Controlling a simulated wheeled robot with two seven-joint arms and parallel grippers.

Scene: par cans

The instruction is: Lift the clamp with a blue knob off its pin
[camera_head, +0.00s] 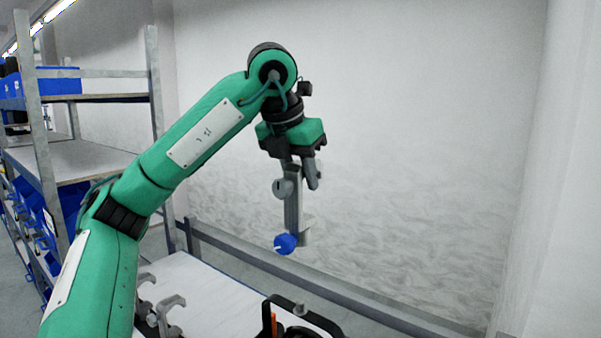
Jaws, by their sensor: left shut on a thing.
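The clamp with a blue knob (292,205) hangs upright in the air from my left gripper (300,172). Its grey bar runs down from the fingers, and the blue knob (285,244) is at its lower end. My left gripper is shut on the upper part of the clamp. The clamp is in front of the pale wall and appears clear of the table. Which pin it belongs to cannot be told. My right gripper is out of view.
Other grey clamps (165,312) stand at the left of the white table (205,290). A black-framed item with an orange part (300,318) is at the bottom edge. Shelving with blue bins (45,88) stands at the left. A grey rail (290,268) runs behind the table.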

